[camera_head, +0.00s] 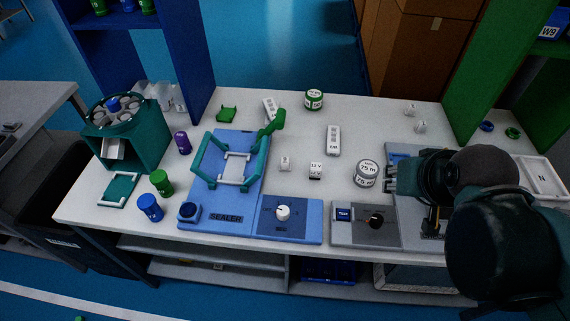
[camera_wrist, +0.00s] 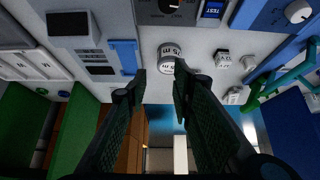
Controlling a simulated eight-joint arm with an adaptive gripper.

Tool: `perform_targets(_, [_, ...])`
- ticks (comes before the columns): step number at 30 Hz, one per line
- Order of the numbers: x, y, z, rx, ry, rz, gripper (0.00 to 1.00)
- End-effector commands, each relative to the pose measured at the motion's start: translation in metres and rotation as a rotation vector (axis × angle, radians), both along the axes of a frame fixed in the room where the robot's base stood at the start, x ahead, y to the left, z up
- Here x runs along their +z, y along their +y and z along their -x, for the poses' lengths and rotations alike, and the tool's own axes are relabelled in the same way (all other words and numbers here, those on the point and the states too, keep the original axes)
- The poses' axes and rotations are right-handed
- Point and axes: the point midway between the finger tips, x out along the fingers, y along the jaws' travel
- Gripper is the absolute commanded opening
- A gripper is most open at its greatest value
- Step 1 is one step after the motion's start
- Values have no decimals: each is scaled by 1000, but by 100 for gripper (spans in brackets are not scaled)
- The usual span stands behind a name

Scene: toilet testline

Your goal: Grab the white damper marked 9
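No mark 9 is readable on any white part, so I cannot tell which is the damper. In the head view, small white pieces stand on the table: one (camera_head: 410,109) and another (camera_head: 420,126) at the back right, and one (camera_head: 285,163) near the middle. The middle one seems to show in the wrist view (camera_wrist: 248,62). My gripper (camera_head: 392,178) is over the right side of the table, just right of a white 75 m cylinder (camera_head: 367,173). In the wrist view my gripper (camera_wrist: 155,88) is open, with nothing between its fingers.
A 12 V block (camera_head: 316,171) and a white remote-like bar (camera_head: 333,139) stand left of the cylinder. The blue sealer (camera_head: 225,217) with its teal frame is further left. A grey tester panel (camera_head: 362,234) is at the front. The table's back right is mostly clear.

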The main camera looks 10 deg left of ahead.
Motion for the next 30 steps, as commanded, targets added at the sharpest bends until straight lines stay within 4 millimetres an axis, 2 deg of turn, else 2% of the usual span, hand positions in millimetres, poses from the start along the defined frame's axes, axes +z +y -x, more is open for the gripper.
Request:
perform_targets(11, [14, 20, -25, 19, 60, -16, 24])
perform_targets(30, [24, 79, -84, 55, 212, -39, 24])
